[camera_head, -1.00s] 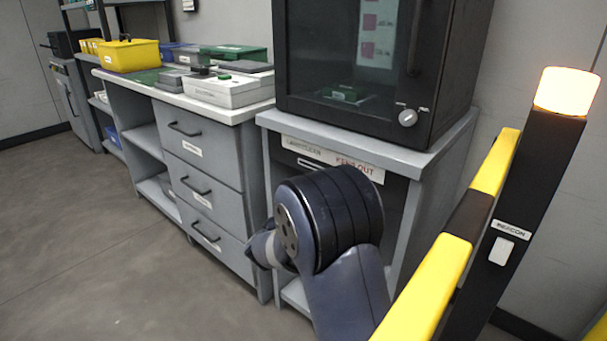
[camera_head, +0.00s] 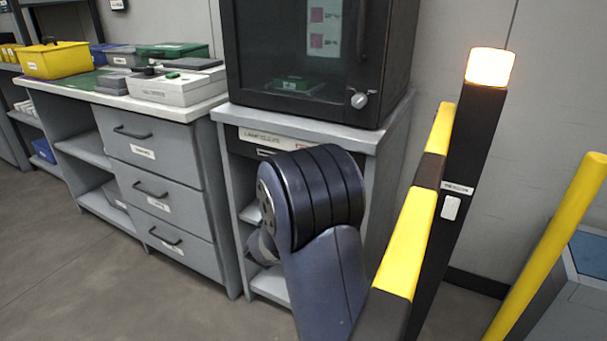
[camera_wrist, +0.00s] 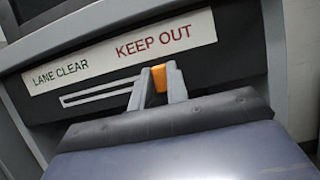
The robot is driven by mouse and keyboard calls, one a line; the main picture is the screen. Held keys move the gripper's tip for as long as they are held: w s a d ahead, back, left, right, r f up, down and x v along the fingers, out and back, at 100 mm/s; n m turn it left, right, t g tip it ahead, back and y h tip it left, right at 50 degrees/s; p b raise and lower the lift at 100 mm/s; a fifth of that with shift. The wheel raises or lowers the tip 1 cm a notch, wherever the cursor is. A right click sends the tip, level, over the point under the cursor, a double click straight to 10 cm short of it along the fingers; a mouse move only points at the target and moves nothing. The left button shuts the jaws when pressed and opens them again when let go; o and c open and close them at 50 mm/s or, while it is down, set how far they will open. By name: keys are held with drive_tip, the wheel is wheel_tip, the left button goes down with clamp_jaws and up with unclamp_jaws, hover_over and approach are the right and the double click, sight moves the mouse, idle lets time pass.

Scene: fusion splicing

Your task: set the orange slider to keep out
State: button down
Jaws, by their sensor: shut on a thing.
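The orange slider (camera_wrist: 160,78) shows in the wrist view, between the two fingers of my gripper (camera_wrist: 158,86), which is shut on it. It stands at the right part of a pale slot (camera_wrist: 95,94), below the words KEEP OUT. The slot's left end, below LANE CLEAR, is empty; its right end is hidden by the fingers. The label strip (camera_wrist: 110,52) runs above the slot. In the head view, the strip (camera_head: 268,139) shows under the cabinet top, partly covered by my arm. My gripper and the slider are hidden there.
A dark glass-door cabinet (camera_head: 300,50) stands on the grey bench (camera_head: 330,130). A drawer unit (camera_head: 165,185) is to the left. A yellow and black barrier arm (camera_head: 410,240) and a post with a lit lamp (camera_head: 490,68) stand close on the right. Floor at left is clear.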

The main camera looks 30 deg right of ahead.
drive_tip(key=c, duration=1.4)
unclamp_jaws()
drive_tip(key=shift+s+d, duration=0.1)
drive_tip(key=shift+s, duration=0.05)
drive_tip(key=shift+o, duration=0.2)
drive_tip(key=p+v, duration=0.2)
drive_tip(key=v, duration=0.8)
drive_tip(key=shift+s+a+f, duration=0.2)
drive_tip(key=shift+a, duration=0.1)
drive_tip(key=b+x, duration=0.2)
drive_tip(key=x, duration=0.9)
drive_tip(key=shift+w+a, duration=0.3)
drive_tip(key=shift+w, duration=0.05)
